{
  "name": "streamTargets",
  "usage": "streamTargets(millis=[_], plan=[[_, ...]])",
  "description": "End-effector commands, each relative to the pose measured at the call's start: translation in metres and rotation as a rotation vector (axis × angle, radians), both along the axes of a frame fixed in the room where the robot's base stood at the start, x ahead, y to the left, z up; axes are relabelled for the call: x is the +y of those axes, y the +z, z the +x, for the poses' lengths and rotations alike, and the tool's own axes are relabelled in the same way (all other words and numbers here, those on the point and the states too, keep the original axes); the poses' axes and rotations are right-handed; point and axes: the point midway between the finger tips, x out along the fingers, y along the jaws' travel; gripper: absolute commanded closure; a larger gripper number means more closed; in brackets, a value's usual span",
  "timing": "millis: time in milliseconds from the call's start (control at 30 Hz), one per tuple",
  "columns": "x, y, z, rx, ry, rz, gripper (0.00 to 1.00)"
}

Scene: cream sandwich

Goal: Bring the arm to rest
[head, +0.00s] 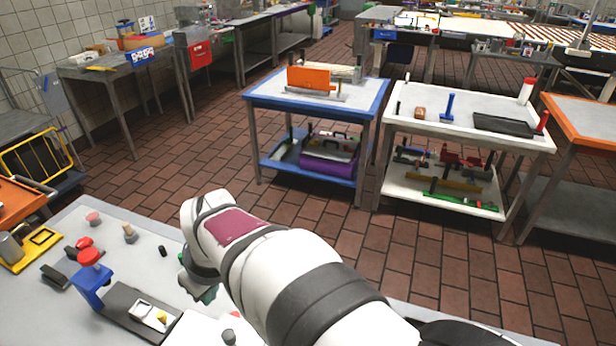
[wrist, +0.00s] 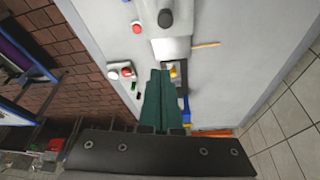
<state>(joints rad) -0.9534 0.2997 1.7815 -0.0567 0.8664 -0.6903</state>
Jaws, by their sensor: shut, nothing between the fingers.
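My gripper (wrist: 160,72) shows in the wrist view with its two green fingers pressed together and nothing between them. In the head view only a bit of green shows below my wrist (head: 207,294); the rest is hidden by my own arm. The gripper is above the grey worktable (head: 180,240), apart from its top as far as I can tell.
Red-topped pieces (head: 84,243), a beige peg (head: 129,234) and a small black piece (head: 162,251) stand on the table. A white block (wrist: 172,48) and a thin stick (wrist: 206,45) lie beyond my fingertips. Brick floor separates this table from a blue-framed cart (head: 318,92) and a white cart (head: 460,130).

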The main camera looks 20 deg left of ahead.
Motion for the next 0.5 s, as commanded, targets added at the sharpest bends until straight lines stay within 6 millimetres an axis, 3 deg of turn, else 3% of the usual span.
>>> streamTargets(millis=[67,133,167,200,267,300,400,500], plan=[[-0.015,0.003,0.007,0.012,-0.051,-0.004,1.00],[-0.056,0.012,0.018,0.051,-0.195,-0.016,1.00],[-0.081,0.016,0.023,0.077,-0.288,-0.022,1.00],[-0.121,0.021,0.025,0.117,-0.432,-0.033,1.00],[-0.182,0.026,0.018,0.188,-0.673,-0.048,1.00],[-0.219,0.027,0.007,0.235,-0.837,-0.054,1.00],[-0.292,0.023,-0.036,0.353,-1.232,-0.062,1.00],[-0.330,0.013,-0.079,0.449,-1.540,-0.061,1.00]])
